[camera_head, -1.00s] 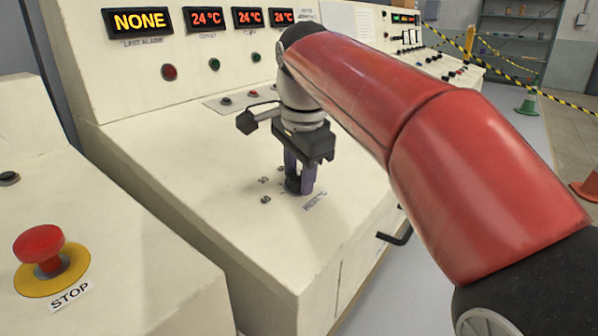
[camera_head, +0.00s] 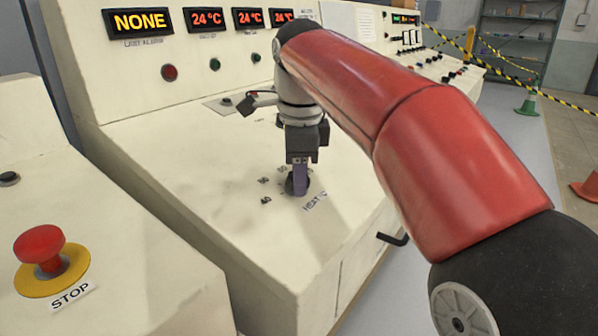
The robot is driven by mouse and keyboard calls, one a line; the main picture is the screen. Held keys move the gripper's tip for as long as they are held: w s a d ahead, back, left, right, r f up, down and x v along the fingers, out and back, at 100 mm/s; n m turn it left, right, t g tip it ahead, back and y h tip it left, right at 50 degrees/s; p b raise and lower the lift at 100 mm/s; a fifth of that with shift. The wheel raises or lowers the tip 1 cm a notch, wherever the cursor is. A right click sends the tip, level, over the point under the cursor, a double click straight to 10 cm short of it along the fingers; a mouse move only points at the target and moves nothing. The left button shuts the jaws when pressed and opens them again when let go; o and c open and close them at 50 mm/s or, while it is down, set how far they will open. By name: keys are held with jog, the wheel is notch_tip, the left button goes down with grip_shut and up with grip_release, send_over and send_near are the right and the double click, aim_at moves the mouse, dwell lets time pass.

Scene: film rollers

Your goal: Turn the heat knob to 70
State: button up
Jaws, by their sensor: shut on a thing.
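The heat knob (camera_head: 291,187) is a dark round knob on the sloped cream panel, with small dark scale numbers to its left and a "HEAT °C" label (camera_head: 315,202) at its lower right. My gripper (camera_head: 300,188) points down and its purple fingers are shut on the knob. The fingers hide much of the knob, and its pointer cannot be made out. The display row above reads NONE (camera_head: 139,22) and 24 °C (camera_head: 206,18) on several readouts.
A red STOP button (camera_head: 39,246) on a yellow base sits on the nearer console at left. A red button (camera_head: 169,72) and green buttons line the upright panel. A black handle (camera_head: 393,238) juts from the console's front right. The panel left of the knob is clear.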

dwell(0.3)
jog(key=o, duration=1)
jog(key=shift+r, duration=0.15)
jog(key=r, duration=0.4)
jog(key=s+r, duration=0.1)
jog(key=r, duration=0.1)
jog(key=shift+r, duration=0.35)
jog(key=shift+s+r, duration=0.1)
jog(key=shift+r, duration=0.3)
